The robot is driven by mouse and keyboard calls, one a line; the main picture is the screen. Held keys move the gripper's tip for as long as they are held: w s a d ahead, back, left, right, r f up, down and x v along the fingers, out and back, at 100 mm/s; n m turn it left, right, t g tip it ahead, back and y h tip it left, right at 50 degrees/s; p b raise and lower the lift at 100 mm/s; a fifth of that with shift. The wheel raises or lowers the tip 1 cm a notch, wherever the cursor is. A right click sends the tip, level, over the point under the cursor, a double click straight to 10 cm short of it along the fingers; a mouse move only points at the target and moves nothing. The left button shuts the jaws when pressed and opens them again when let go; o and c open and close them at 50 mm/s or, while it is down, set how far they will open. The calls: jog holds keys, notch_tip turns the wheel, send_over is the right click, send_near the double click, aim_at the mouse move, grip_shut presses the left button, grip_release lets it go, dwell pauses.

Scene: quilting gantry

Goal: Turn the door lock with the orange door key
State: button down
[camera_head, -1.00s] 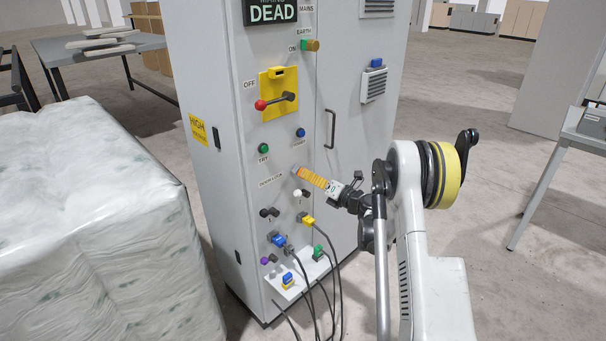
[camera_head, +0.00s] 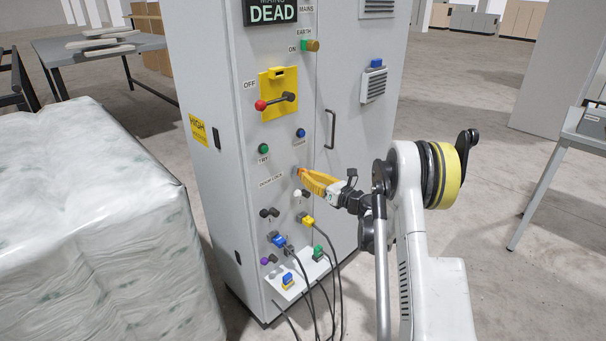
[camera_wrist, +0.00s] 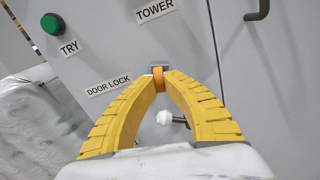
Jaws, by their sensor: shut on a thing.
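The orange door key (camera_wrist: 159,80) stands in the grey door lock (camera_wrist: 158,65), right of the DOOR LOCK label in the wrist view. My gripper's yellow fingers (camera_wrist: 160,78) arch in from both sides and are shut on the key. In the head view my gripper (camera_head: 299,171) reaches from the right to the lock on the cabinet's front. The fingers hide most of the key there. How deep the key sits cannot be told.
The grey cabinet (camera_head: 222,190) carries a yellow switch plate with a red-knobbed lever (camera_head: 275,102). A white knob (camera_wrist: 164,117) is close below the lock. Plugs with hanging cables (camera_head: 307,221) sit lower. A wrapped pallet (camera_head: 90,220) stands at left.

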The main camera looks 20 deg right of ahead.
jog(key=shift+n, duration=0.9)
jog(key=c, duration=1.9)
grip_release()
jog(key=shift+n, duration=0.5)
jog(key=shift+c, duration=0.2)
jog(key=o, duration=0.5)
